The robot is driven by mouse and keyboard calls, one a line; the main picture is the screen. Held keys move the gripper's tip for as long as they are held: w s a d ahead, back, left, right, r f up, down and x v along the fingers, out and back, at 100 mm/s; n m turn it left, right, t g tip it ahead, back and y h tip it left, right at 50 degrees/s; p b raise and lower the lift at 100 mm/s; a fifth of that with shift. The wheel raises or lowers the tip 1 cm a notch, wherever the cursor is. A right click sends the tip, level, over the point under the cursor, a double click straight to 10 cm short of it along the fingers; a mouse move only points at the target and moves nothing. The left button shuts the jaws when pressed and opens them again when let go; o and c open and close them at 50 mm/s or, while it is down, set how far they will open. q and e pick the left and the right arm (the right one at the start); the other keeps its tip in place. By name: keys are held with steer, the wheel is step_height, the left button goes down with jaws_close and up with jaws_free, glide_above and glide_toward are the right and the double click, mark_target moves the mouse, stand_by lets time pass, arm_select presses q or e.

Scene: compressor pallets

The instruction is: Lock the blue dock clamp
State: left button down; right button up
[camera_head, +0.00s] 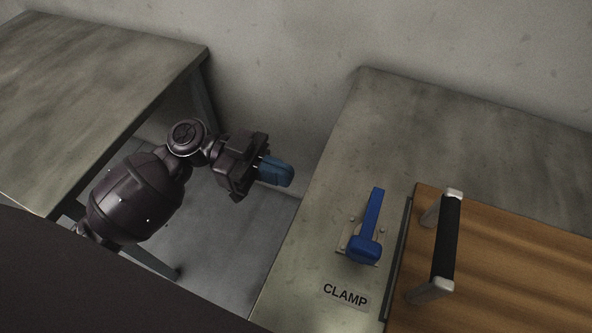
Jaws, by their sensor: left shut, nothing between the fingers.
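The blue dock clamp (364,248) sits on a small plate on the right-hand table, with its blue lever pointing toward the back of the table. A "CLAMP" label (345,295) lies on the table in front of it. My left gripper (284,172) is shut and empty, with blue fingertips pointing right. It hangs over the gap between the two tables, left of the clamp and apart from it. My right gripper is not in view.
A wooden board (520,255) with a black and silver handle (446,240) lies just right of the clamp on the right-hand table (400,130). Another table (90,90) stands at the left. A wall closes off the back.

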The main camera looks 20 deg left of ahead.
mark_target(349, 208)
arm_select(q)
steer(key=d, duration=1.1)
steer(key=shift+d+p, duration=0.25)
steer(key=shift+p, duration=0.05)
steer(key=shift+d, duration=0.25)
